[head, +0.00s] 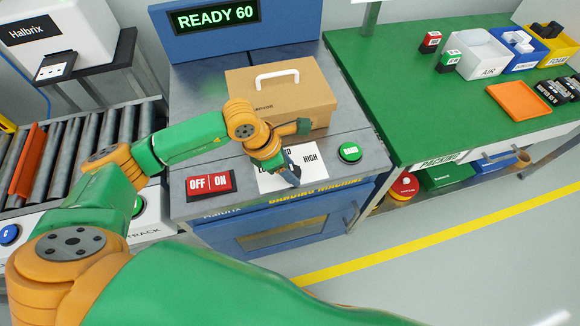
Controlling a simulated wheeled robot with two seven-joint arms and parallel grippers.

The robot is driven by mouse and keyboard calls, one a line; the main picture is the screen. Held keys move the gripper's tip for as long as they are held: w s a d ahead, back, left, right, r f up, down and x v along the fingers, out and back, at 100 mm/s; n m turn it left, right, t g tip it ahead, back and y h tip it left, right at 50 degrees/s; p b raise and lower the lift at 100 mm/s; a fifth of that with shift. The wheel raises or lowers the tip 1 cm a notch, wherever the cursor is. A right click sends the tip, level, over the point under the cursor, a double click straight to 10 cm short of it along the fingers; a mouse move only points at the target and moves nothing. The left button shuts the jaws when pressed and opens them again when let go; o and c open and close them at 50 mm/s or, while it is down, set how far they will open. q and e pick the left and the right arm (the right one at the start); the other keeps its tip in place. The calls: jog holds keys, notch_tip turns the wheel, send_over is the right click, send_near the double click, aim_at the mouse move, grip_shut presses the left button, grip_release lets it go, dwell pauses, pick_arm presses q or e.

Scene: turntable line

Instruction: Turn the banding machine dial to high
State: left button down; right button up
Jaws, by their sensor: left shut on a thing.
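The banding machine (350,119) stands in the middle, with a blue front and a grey top. Its white dial plate (314,174) lies at the front of the top, and the word HIGH shows at its right. My left gripper (290,173) is over this plate, shut on the dial, with its fingers pointing down. The gripper covers most of the dial and part of the lettering, so I cannot tell the pointer's setting. My right gripper is not in view.
A cardboard box (315,88) with a white handle sits just behind my gripper. A red OFF/ON switch (210,184) and a green button (350,152) flank the dial plate. A display (215,15) reads READY 60. A green packing table (400,70) stands right, a roller conveyor (75,140) left.

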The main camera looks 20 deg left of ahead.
pick_arm(q)
jog(key=shift+w+f+m+h+b, duration=0.1)
jog(key=shift+f+m+h+b, duration=0.2)
jog(key=shift+m+b, duration=0.7)
jog(key=m+g+b, duration=0.1)
jog(key=m+b, duration=0.2)
jog(key=shift+w+g+b, duration=0.1)
jog(key=shift+g+b, duration=0.2)
jog(key=shift+b, duration=0.1)
jog(key=shift+r+m+g+b, duration=0.15)
jog(key=shift+m+g+b, duration=0.25)
jog(key=shift+m+b, duration=0.5)
jog(key=shift+r+m+g+b, duration=0.1)
jog(key=shift+m+g+b, duration=0.4)
jog(key=shift+m, duration=0.6)
jog(key=shift+c, duration=1.5)
grip_release()
